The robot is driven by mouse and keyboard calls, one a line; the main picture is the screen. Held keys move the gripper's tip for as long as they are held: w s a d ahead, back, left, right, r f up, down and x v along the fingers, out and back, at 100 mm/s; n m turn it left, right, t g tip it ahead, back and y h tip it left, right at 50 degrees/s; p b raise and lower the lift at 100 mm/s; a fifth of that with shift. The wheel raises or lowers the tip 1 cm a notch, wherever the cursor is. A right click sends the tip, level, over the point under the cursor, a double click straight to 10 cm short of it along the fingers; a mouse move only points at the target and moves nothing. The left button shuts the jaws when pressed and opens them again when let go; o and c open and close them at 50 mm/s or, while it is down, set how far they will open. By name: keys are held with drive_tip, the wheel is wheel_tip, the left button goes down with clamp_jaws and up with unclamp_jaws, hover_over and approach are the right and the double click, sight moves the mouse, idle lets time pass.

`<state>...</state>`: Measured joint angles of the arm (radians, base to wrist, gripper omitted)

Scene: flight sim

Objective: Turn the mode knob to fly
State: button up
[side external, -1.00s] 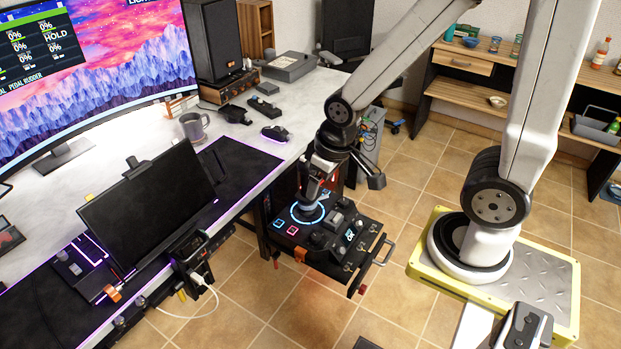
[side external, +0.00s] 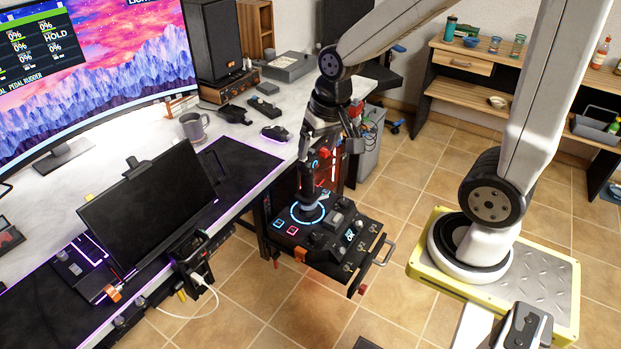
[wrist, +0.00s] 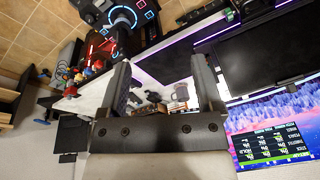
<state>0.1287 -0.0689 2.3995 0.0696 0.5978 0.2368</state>
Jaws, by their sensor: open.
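The black control panel (side external: 338,238) stands on a pull-out shelf beside the desk. It carries a joystick (side external: 310,190) in a blue glowing ring, lit square buttons and several small dark knobs and switches. I cannot tell which of these is the mode knob. The panel (wrist: 98,14) is cut off at the top edge there.
The white desk (side external: 240,140) holds a mug (side external: 194,127), a dark tilted screen (side external: 150,205) and small devices. The big monitor (side external: 95,80) shows "HOLD" among its readouts.

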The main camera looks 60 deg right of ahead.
drive_tip(key=w+d+m, duration=0.4)
drive_tip(key=d+m, duration=0.3)
drive_tip(key=m, duration=0.1)
drive_tip(key=m+t+y, duration=0.1)
drive_tip(key=m+t, duration=0.1)
drive_tip(key=m, duration=1.8)
hover_over(344, 201)
drive_tip(key=s, duration=0.3)
wheel_tip(344, 201, down, 38)
drive_tip(key=shift+s+d+r, duration=0.2)
drive_tip(key=shift+d, duration=0.2)
drive_tip(key=shift+x, duration=3.85)
